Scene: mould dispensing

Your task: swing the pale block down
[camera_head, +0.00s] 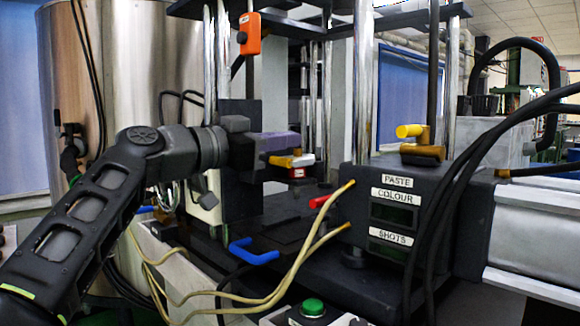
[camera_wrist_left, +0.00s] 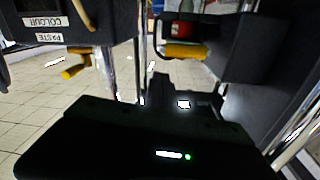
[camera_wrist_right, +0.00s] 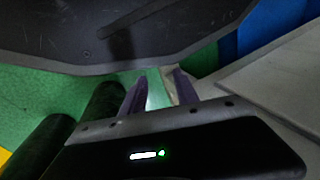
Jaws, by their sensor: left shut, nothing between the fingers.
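My left gripper (camera_head: 280,143), with purple fingers, is shut and empty in front of the press. Its dark fingers (camera_wrist_left: 160,88) also show in the left wrist view. A yellow handle (camera_head: 281,161) with a small pale end piece (camera_head: 303,160) sits just below the fingertips. Contact cannot be told. A second pale block (camera_head: 208,201) hangs below my left wrist. I cannot tell which pale piece is the task's block. My right gripper (camera_wrist_right: 160,88) shows only in the right wrist view, its purple fingers apart with nothing visible between them.
A dark box (camera_head: 395,215) labelled PASTE COLOUR and SHOTS stands at the right. A blue handle (camera_head: 252,252), yellow hoses (camera_head: 285,285) and a green button (camera_head: 312,307) lie low in front. Chrome columns (camera_head: 364,80) and an orange pendant (camera_head: 249,34) limit the room.

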